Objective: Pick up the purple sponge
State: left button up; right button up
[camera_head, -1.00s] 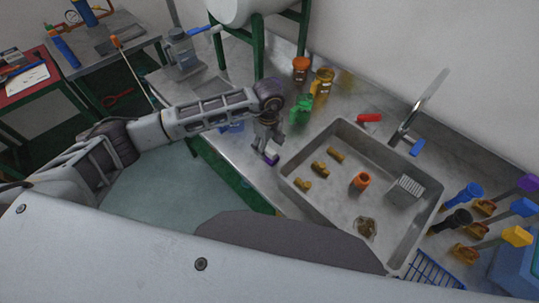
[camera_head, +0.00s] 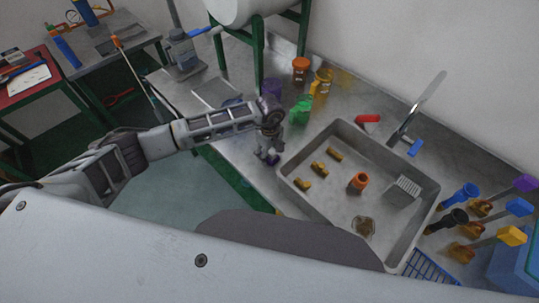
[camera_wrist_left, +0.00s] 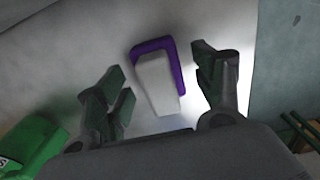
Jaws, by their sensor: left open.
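The purple sponge (camera_wrist_left: 158,82) has a white upper layer and a purple layer showing along its edges. In the left wrist view it lies on the grey worktop between the two sides of my open left gripper (camera_wrist_left: 163,78), with a visible gap on each side. In the head view my left gripper (camera_head: 267,157) is over the worktop just left of the sink and mostly covers the sponge; a little purple (camera_head: 273,161) shows at its fingers. My right gripper is not in view.
The metal sink (camera_head: 337,205) is close to the right of the gripper and holds several small objects. A green item (camera_head: 301,110), an orange jar (camera_head: 300,70) and a purple item (camera_head: 272,92) stand behind. A green object (camera_wrist_left: 32,145) is at the lower left in the wrist view.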

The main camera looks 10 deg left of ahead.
aim_at(270, 150)
pick_arm(q)
jog(key=c, duration=1)
jog(key=shift+r, duration=0.1)
jog(key=shift+r, duration=0.35)
notch_tip(270, 150, up, 9)
jog(key=shift+f+b, duration=0.1)
jog(key=shift+b, duration=0.7)
jog(key=shift+r, duration=0.2)
